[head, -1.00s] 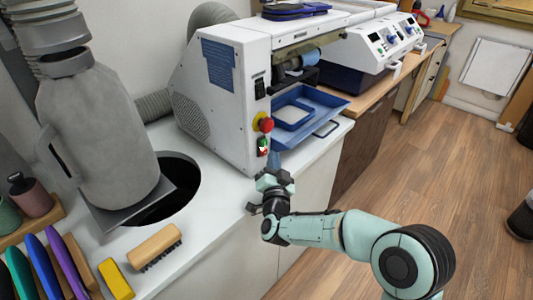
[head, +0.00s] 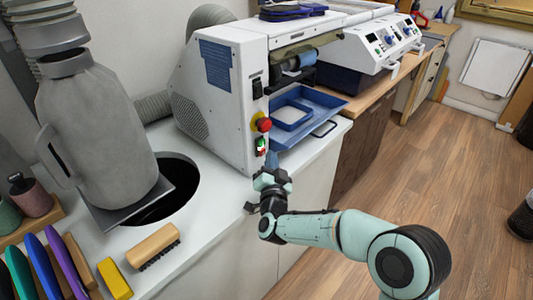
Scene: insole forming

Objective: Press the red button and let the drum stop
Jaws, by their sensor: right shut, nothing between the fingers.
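The red button (head: 263,125) is a round mushroom knob on a yellow collar, on the front edge of the white machine (head: 225,95). A small green and red switch (head: 261,146) sits just below it. The drum, seemingly the blue roller (head: 307,58), lies in the machine's opening; I cannot tell whether it turns. My right gripper (head: 271,160) is shut and empty, with its fingertips pointing up, just below the switch and apart from the red button. My left gripper is not in view.
A blue tray (head: 326,100) juts from the machine to the right of the button. A grey hood (head: 92,130) stands over a round hole (head: 180,190) in the white counter. A wooden brush (head: 153,246) and coloured tools lie at the front left. Open floor lies to the right.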

